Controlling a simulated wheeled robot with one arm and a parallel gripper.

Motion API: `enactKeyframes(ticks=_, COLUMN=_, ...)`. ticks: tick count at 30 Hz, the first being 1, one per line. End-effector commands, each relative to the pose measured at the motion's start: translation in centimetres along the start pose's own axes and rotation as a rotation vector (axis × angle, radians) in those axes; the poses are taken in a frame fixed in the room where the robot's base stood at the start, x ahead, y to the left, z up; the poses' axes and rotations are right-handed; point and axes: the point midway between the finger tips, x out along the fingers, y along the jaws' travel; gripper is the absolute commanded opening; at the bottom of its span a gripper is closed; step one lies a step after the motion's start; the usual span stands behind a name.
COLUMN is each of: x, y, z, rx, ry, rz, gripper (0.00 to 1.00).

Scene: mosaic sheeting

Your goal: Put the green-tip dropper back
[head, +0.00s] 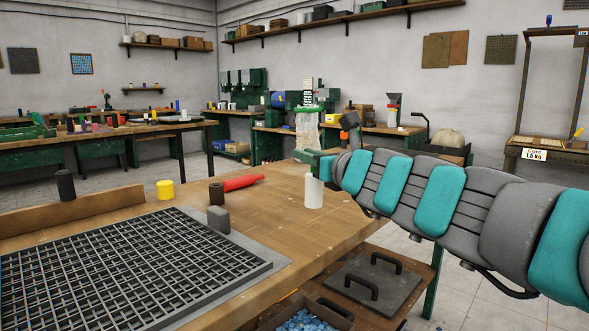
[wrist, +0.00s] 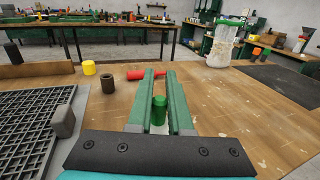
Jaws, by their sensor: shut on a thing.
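The green-tip dropper has a white body (head: 314,193) and a green tip (wrist: 159,108). In the head view it is upright below my gripper (head: 319,166), over the right part of the wooden workbench (head: 275,235). In the wrist view the green tip is between the two green fingers of my gripper (wrist: 159,104), which is shut on the dropper. Most of the white body is hidden there. I cannot tell whether its base touches the bench. A brown hollow cup (head: 216,194) stands to the left, also visible in the wrist view (wrist: 108,83).
A red cylinder (head: 243,182) lies behind the cup. A yellow cylinder (head: 165,190) and a dark cylinder (head: 65,185) stand further left. A grey block (head: 218,219) stands at the edge of the black grid (head: 120,270). The bench between the grid and the dropper is clear.

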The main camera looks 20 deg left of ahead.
Motion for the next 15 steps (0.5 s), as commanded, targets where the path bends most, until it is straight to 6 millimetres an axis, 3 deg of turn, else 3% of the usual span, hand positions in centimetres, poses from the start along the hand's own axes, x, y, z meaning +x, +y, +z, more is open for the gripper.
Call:
enactKeyframes(ticks=6, x=3.8, y=-0.8, z=-0.5, rx=-0.001, ry=0.003, rz=0.003, gripper=0.0)
enactKeyframes(ticks=15, x=7.8, y=-1.8, z=-0.7, rx=-0.001, ry=0.002, rz=-0.001, gripper=0.0)
